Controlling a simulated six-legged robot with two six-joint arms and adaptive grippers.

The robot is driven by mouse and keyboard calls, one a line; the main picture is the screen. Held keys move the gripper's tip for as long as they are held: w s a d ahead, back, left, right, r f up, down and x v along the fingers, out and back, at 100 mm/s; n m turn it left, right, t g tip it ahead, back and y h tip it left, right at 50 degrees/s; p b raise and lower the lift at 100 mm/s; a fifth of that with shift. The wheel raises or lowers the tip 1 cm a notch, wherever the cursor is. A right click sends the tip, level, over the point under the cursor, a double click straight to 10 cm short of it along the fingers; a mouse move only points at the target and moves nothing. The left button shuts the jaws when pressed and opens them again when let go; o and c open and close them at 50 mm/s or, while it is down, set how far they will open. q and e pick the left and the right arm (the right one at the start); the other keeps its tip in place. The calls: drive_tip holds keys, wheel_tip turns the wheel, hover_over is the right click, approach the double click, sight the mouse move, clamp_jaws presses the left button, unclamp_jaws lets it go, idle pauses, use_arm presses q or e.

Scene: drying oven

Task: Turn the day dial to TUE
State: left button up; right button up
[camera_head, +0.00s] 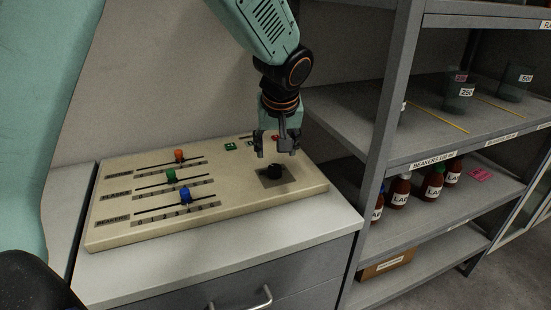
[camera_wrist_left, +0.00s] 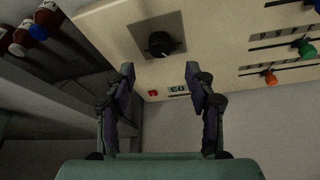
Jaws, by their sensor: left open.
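The day dial (camera_head: 273,171) is a black knob on a dark square plate at the right end of a beige control panel (camera_head: 240,212). The dial also shows in the left wrist view (camera_wrist_left: 160,43), with a light pointer mark; the labels around it are too small to read. My left gripper (camera_head: 278,150) is open above and slightly behind the dial, fingers pointing down. In the left wrist view the open fingers (camera_wrist_left: 160,72) stand apart, with the dial beyond their tips, and hold nothing. My right gripper is not in view.
A metal shelf (camera_head: 376,150) with bottles (camera_head: 400,190) and beakers (camera_head: 459,92) stands close on the right.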

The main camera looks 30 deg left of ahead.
use_arm(q)
drive_tip(key=shift+v, duration=2.4)
drive_tip(key=shift+a, duration=0.1)
